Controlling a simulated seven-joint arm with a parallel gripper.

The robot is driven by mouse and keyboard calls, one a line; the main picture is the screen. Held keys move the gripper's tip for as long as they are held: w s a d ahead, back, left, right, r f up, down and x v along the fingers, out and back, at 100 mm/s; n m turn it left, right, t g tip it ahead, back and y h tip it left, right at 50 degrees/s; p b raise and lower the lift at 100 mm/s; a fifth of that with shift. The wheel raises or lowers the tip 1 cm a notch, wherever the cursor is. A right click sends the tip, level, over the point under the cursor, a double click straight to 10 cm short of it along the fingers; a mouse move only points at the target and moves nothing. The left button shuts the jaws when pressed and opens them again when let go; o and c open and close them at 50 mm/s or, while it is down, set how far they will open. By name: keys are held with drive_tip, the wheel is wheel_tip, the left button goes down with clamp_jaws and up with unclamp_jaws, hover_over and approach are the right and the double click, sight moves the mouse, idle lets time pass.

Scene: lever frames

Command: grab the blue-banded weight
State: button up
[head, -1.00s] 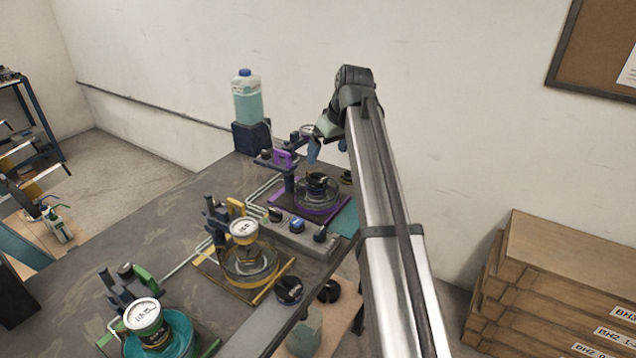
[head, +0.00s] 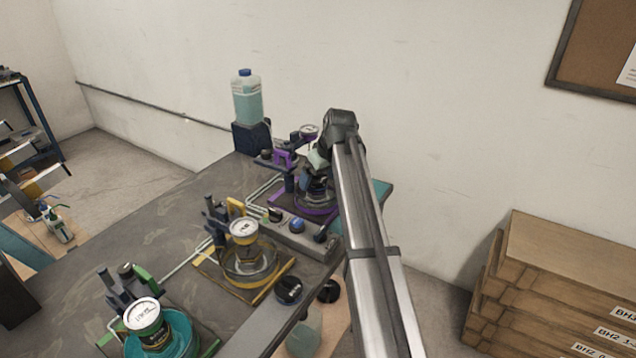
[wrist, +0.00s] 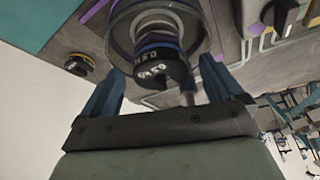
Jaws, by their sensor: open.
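The blue-banded weight (wrist: 163,66) is black with white "0.5" marks and a thin blue band. In the wrist view it sits in the round bowl (wrist: 203,40) of the purple station. My gripper (wrist: 162,78) is open, with one blue finger on each side of the weight in that view; I cannot tell whether the fingers reach down around it. In the head view my gripper (head: 312,180) is over the purple-rimmed bowl (head: 318,210) and hides the weight.
A small yellow-banded weight (wrist: 80,63) stands beside the bowl. The yellow station (head: 248,265) and the green station (head: 160,335) stand nearer on the bench. A bottle (head: 247,97) stands behind.

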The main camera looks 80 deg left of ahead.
drive_tip(key=shift+a+f, duration=0.1)
drive_tip(key=shift+f, duration=0.2)
drive_tip(key=c, duration=1.5)
drive_tip(key=shift+r, duration=0.1)
drive_tip(key=shift+c, duration=0.3)
drive_tip(key=shift+r, duration=0.1)
